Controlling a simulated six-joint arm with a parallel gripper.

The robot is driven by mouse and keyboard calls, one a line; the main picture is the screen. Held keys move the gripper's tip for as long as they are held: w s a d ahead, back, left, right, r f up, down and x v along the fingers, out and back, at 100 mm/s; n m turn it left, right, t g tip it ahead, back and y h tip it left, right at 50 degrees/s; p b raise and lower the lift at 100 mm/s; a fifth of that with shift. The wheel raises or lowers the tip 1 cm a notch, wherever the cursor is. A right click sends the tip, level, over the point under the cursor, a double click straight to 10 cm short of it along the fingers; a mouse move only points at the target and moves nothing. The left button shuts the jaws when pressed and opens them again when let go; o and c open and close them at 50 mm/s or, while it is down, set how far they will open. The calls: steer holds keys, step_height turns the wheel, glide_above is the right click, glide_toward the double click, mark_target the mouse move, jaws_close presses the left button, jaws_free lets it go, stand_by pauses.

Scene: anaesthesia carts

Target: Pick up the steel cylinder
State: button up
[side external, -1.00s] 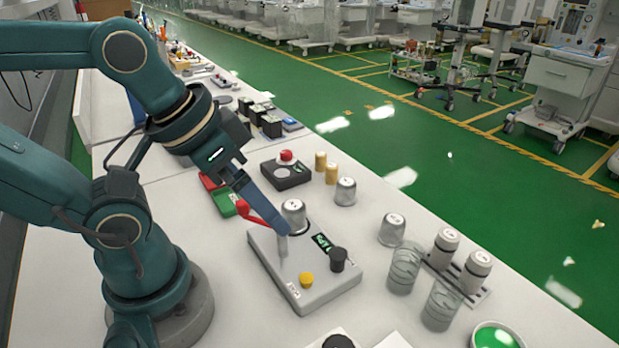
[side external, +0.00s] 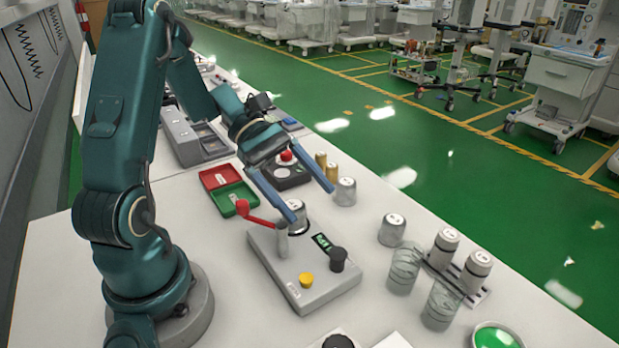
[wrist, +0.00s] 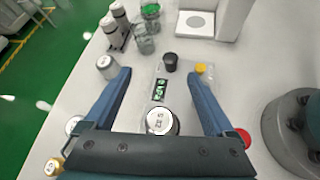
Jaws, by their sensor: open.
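Several steel cylinders with white labelled tops are in view; I cannot tell which one the task means. One steel cylinder (side external: 297,218) stands at the grey device's back edge, and its top (wrist: 161,121) shows between my fingers in the wrist view. A second (side external: 345,192) stands on the table behind it, and a third (side external: 391,231) stands to the right, both outside my fingers. My gripper (side external: 310,201) is open and empty, pointing downward above the device area. In the side view one blue finger overlaps the device's cylinder.
The grey device (side external: 283,271) has a red-knobbed lever, a black knob and a yellow button. Clear glasses (side external: 404,268) and a rack of grey-white cylinders (side external: 462,280) stand right. Brass cylinders (side external: 321,161) and red and green trays (side external: 236,199) lie behind.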

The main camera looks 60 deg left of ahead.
mark_target(304, 215)
steer(key=a+f+n+t, duration=0.2)
steer(key=a+n, duration=0.1)
steer(key=s+a+f+n+t+h, duration=0.1)
steer(key=f, duration=0.1)
steer(key=shift+a+f+n, duration=0.1)
steer(key=shift+a+n, duration=0.2)
steer(key=shift+x, duration=2.5)
jaws_close()
